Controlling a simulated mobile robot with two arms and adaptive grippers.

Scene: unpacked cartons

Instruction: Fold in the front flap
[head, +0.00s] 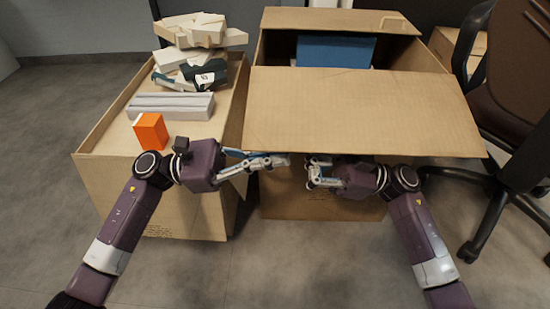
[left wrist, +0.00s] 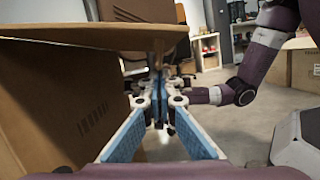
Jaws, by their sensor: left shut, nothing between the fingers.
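The front flap (head: 360,110) of the right carton (head: 325,207) is a wide brown panel sticking outward toward me, roughly level. Its underside (left wrist: 110,35) crosses the top of the left wrist view. My left gripper (head: 287,160) is shut and empty, its fingertips at the flap's front edge, left of the middle; I cannot tell whether they touch. My right gripper (head: 309,172) is close to it, at and below the same edge. Its fingers look partly spread, but the angle hides whether they are open. A blue item (head: 335,50) lies inside the carton.
An office chair (head: 510,95) stands close on the right. The front floor is clear.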

